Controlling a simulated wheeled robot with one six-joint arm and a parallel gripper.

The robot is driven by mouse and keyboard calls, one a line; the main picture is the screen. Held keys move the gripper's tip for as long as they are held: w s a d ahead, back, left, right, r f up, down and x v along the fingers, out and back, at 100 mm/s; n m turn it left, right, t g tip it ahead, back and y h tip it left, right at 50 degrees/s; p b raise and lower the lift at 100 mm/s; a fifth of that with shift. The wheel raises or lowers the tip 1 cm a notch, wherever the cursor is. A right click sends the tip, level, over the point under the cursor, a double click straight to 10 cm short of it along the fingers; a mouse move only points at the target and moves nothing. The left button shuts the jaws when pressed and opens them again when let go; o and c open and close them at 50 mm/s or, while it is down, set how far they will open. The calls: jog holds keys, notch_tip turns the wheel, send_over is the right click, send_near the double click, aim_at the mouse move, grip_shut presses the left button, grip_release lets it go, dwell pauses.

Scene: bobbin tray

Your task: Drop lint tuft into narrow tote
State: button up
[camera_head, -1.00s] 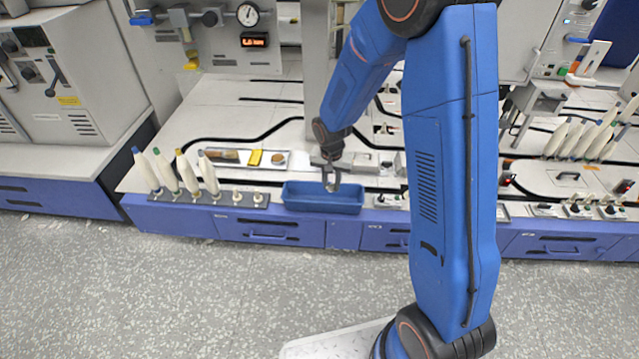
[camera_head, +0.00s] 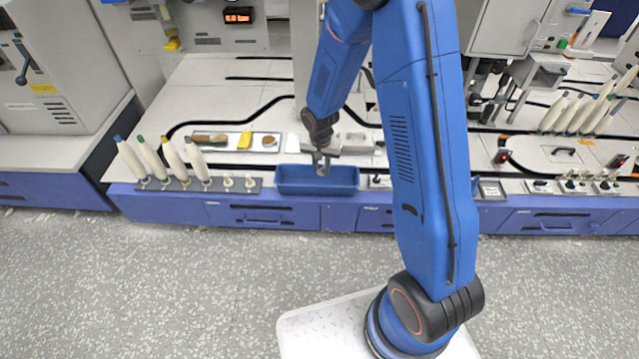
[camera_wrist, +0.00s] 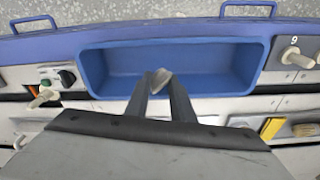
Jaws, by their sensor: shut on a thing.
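The narrow tote is a long blue open bin (camera_head: 345,190) at the front edge of the bench; in the wrist view its wall (camera_wrist: 255,62) and empty floor show. My gripper (camera_head: 322,170) hangs over the tote, a little toward its back side. In the wrist view my gripper (camera_wrist: 160,82) is shut on a small whitish-grey tuft (camera_wrist: 159,79), the lint tuft, held between the fingertips above the tote. The tuft is too small to make out in the head view. I cannot tell the exact height of the fingertips over the tote's floor.
A rack of bobbins (camera_head: 185,184) stands left of the tote. Behind it lies a tray (camera_head: 232,149) with a brush, a yellow item (camera_head: 245,140) and a round brown item. Switches (camera_wrist: 55,78) sit beside the tote.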

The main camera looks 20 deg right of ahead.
jog(key=shift+f, duration=0.15)
grip_shut()
jog(key=o, duration=1)
grip_release()
jog(key=r, duration=0.5)
jog(key=s+r, duration=0.1)
jog(key=r, duration=0.5)
jog(key=a+r, duration=0.1)
jog(key=r, duration=0.5)
jog(key=shift+s+r, duration=0.15)
jog(key=shift+s, duration=0.25)
